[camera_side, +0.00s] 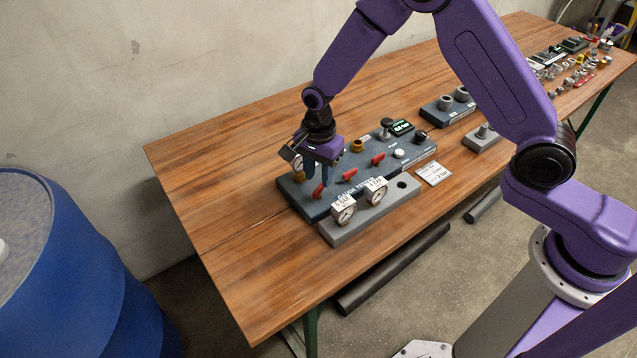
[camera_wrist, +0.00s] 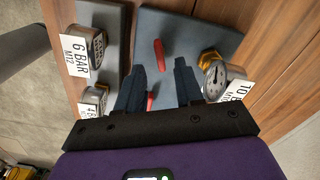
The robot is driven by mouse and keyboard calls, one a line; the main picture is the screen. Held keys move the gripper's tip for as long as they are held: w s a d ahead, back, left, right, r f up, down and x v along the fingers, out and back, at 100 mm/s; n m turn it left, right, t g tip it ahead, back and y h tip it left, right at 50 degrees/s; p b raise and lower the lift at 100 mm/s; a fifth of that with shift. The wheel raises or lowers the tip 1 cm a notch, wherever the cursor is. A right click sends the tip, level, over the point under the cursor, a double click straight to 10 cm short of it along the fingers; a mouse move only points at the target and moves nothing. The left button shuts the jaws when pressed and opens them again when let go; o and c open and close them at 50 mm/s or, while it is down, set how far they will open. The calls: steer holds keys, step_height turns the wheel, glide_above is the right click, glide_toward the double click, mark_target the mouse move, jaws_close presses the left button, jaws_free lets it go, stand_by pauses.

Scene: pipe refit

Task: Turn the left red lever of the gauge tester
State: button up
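The gauge tester (camera_side: 345,190) is a dark blue-grey box on the wooden table, with several red levers on top. Its left red lever (camera_side: 319,191) is just below my gripper (camera_side: 317,178). Another red lever (camera_wrist: 160,55) lies beyond the fingertips. A dial gauge (camera_wrist: 217,79) with a 10 BAR tag sits on a brass fitting beside the right finger.
A grey block (camera_side: 380,212) in front of the tester holds two tagged gauges, 6 BAR (camera_wrist: 88,48) and another (camera_wrist: 93,100). A white card (camera_side: 434,174) lies to its right. Other fixtures (camera_side: 447,105) stand farther right. The table's left part is clear.

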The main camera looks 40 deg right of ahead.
mark_target(319, 188)
steer(key=shift+f, duration=1.95)
jaws_close()
steer(key=shift+n, duration=0.3)
steer(key=n, duration=1.2)
steer(key=shift+n, duration=0.3)
jaws_free()
